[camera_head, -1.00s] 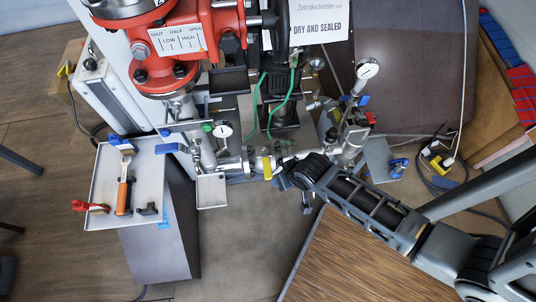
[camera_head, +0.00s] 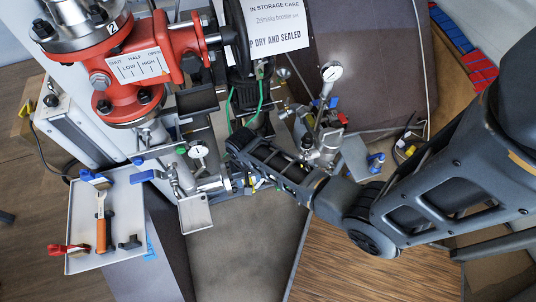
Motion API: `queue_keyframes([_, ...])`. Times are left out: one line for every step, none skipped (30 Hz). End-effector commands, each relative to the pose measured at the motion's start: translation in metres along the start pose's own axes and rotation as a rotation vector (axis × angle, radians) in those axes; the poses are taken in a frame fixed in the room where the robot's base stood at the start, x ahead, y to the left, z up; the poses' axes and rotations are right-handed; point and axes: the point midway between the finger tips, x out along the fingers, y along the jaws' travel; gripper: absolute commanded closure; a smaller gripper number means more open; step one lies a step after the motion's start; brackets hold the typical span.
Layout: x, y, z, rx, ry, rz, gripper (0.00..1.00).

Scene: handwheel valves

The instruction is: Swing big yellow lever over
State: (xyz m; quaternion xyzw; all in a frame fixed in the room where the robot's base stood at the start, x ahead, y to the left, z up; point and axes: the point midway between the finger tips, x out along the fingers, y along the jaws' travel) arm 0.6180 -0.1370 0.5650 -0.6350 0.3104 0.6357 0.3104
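The yellow lever (camera_head: 250,190) shows only as a small yellow patch on the metal pipe, just right of the pressure gauge (camera_head: 198,152) and the small metal tray. My dark arm crosses from the right, and its wrist end hangs just above and beside the lever, covering much of it. My gripper's fingers are hidden or too small to make out there. I cannot tell whether they touch the lever.
A red valve body (camera_head: 140,65) with a SHUT/HALF/OPEN plate stands at the upper left. A tray (camera_head: 82,215) at left holds an orange-handled tool (camera_head: 101,225) and red and blue handles. Another gauge (camera_head: 331,72) stands at right. A wood-grain surface (camera_head: 350,265) lies at lower right.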

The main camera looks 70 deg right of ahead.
Motion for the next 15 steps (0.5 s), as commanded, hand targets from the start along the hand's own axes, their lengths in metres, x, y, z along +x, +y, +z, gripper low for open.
queue_keyframes([0.012,0.0,0.0,0.0,0.0,0.0,0.48])
queue_keyframes([0.015,0.0,0.0,0.0,0.0,0.0,0.48])
queue_keyframes([0.019,0.0,0.0,0.0,0.0,0.0,0.48])
queue_keyframes([0.022,0.0,0.0,0.0,0.0,0.0,0.48])
queue_keyframes([0.025,0.0,0.0,0.0,0.0,0.0,0.48])
queue_keyframes([0.029,0.0,0.0,0.0,0.001,0.0,0.48])
queue_keyframes([0.032,0.0,0.0,-0.001,0.001,0.0,0.48])
queue_keyframes([0.035,0.0,0.0,-0.001,0.001,0.0,0.48])
queue_keyframes([0.039,0.0,0.0,-0.001,0.001,0.0,0.48])
queue_keyframes([0.042,0.0,0.0,-0.001,0.001,0.0,0.48])
queue_keyframes([0.045,0.0,0.0,-0.001,0.001,0.0,0.48])
queue_keyframes([0.049,0.0,0.0,-0.001,0.001,0.0,0.48])
queue_keyframes([0.052,0.0,0.0,-0.001,0.001,0.0,0.48])
queue_keyframes([0.055,0.0,0.0,-0.001,0.001,0.0,0.48])
queue_keyframes([0.059,0.0,0.0,-0.001,0.001,0.0,0.48])
